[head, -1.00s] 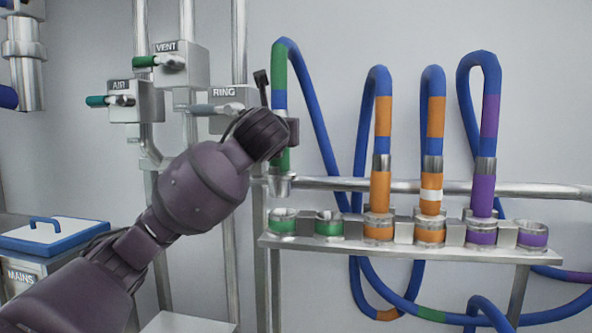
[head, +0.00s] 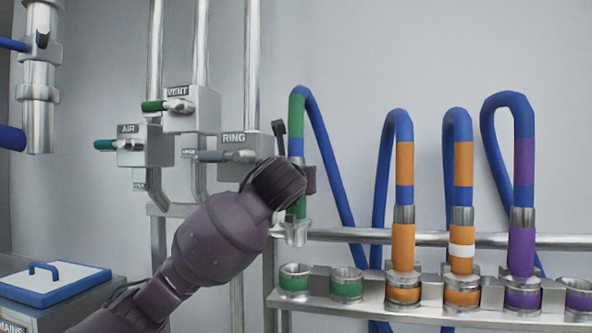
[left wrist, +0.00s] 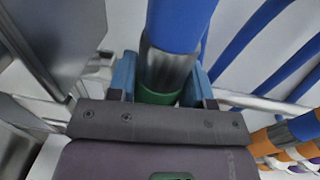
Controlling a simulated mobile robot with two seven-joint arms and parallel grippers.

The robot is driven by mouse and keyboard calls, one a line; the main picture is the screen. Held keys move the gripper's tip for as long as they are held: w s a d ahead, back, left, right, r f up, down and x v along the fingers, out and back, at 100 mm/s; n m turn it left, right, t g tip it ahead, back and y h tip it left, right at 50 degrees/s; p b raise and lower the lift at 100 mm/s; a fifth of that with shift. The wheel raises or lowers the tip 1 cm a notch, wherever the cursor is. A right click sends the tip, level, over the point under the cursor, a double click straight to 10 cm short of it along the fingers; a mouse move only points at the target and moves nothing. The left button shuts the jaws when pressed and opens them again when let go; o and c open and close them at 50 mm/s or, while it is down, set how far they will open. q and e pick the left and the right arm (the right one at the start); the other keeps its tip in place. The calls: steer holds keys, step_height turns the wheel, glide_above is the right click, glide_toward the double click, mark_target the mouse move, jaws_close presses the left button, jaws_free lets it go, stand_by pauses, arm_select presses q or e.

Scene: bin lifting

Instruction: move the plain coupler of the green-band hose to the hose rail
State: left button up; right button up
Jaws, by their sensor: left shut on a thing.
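The green-band hose (head: 296,125) is blue with a green band and loops down into my left gripper (head: 297,176). The gripper is shut on its coupler (head: 297,208), which is green with a metal end and hangs upright. The part between the fingers is hidden; no white band shows on the rest. In the left wrist view, the coupler's metal collar (left wrist: 167,68) sits between the two blue fingers (left wrist: 163,88). The hose rail (head: 377,310) has two green sockets at its left. The coupler's end is above the leftmost green socket (head: 295,280), apart from it. My right gripper is out of view.
Two orange couplers (head: 403,245), one with a white band (head: 461,250), and a purple coupler (head: 522,250) stand in the rail. The second green socket (head: 346,285) is empty. Valve boxes marked AIR, VENT and RING (head: 232,145) stand left of the gripper.

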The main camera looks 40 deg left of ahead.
mark_target(296, 222)
arm_select(q)
step_height(296, 222, down, 2)
steer(key=shift+f, duration=0.1)
steer(key=shift+r, duration=0.3)
steer(key=shift+f, duration=0.15)
stand_by(0.3)
steer(key=shift+f+b, duration=0.45)
steer(key=shift+f, duration=1.05)
steer(key=shift+f+b, duration=0.45)
steer(key=shift+f, duration=1.8)
stand_by(0.9)
